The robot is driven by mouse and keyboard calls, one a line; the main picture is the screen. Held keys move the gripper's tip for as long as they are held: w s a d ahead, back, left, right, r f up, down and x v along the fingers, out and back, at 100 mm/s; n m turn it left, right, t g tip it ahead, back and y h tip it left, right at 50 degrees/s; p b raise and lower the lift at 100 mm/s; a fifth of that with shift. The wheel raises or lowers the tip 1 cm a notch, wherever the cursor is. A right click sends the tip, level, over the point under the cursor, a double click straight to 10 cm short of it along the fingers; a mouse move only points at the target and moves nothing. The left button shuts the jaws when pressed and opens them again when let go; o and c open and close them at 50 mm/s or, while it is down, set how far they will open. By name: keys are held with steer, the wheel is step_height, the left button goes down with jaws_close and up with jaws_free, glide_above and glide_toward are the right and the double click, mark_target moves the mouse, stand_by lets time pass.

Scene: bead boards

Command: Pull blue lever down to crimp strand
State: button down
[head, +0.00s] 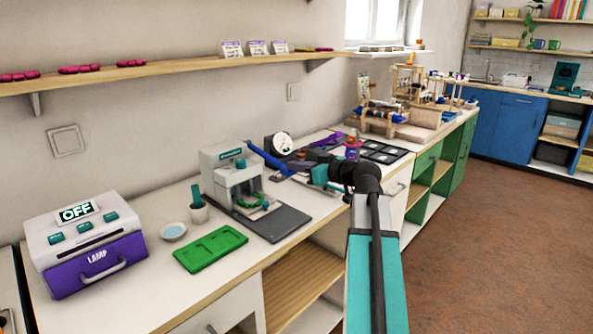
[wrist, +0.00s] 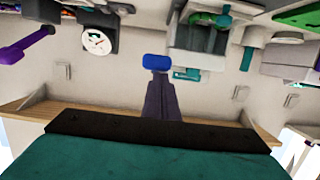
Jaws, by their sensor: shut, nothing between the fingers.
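The crimping press (head: 229,172) is a white and grey machine on a dark base plate, with a green strand (head: 262,205) low at its front. Its blue lever (head: 266,158) slants down to the right from the press top toward my gripper (head: 298,169). In the wrist view, which is upside down, the press (wrist: 205,38) is at the top. The blue lever's end (wrist: 156,62) shows right at the tips of my gripper (wrist: 157,76). My fingers are shut with nothing between them. I cannot tell whether they touch the lever.
A round dial gauge (head: 281,143) stands behind the lever. A green tray (head: 210,248), a small dish (head: 173,231) and a purple-fronted lamp box (head: 88,243) are to the left. A black tray (head: 376,151) and wooden racks (head: 405,95) are farther right. A shelf (head: 170,73) runs above.

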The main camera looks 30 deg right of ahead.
steer(key=v, duration=1.1)
steer(key=shift+d, duration=0.2)
steer(key=shift+w, duration=0.1)
